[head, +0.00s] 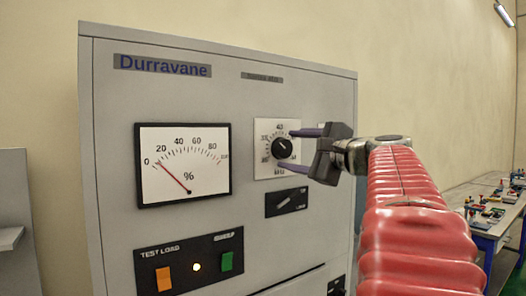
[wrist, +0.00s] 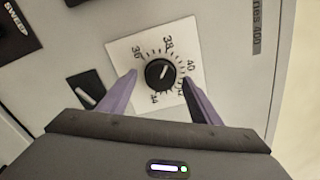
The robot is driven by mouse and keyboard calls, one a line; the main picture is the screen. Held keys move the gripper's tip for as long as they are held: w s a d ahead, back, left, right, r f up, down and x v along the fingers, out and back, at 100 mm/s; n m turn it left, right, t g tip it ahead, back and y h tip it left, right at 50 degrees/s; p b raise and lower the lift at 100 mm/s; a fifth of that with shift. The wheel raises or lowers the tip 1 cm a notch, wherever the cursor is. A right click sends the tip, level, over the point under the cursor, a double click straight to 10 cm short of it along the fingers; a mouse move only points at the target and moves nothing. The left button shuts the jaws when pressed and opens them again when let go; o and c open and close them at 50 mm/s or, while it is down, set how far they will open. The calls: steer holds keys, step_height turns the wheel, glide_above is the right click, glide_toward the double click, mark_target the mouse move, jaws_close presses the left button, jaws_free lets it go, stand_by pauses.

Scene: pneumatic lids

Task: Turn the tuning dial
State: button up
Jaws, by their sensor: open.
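The tuning dial (head: 282,148) is a black round knob with a white pointer line on a white numbered plate (head: 264,130) on the grey cabinet front. In the wrist view the dial (wrist: 161,74) sits near the middle, its pointer aimed up and slightly right. My gripper (head: 300,150) is open, with one purple finger above the dial and one below it in the head view. In the wrist view the fingers (wrist: 158,90) stand on either side of the dial, with space between them and the knob. I cannot tell how far the tips are from the plate.
A percent meter (head: 183,165) with a red needle near zero is left of the dial. A small black switch plate (head: 290,202) sits just below it. A test-load panel (head: 187,262) has orange and green buttons and a lit lamp. A cluttered workbench (head: 488,238) stands at right.

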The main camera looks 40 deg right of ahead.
steer(key=s+a, duration=0.1)
steer(key=s, duration=1.1)
steer(key=shift+a, duration=0.2)
steer(key=shift+w+f, duration=0.15)
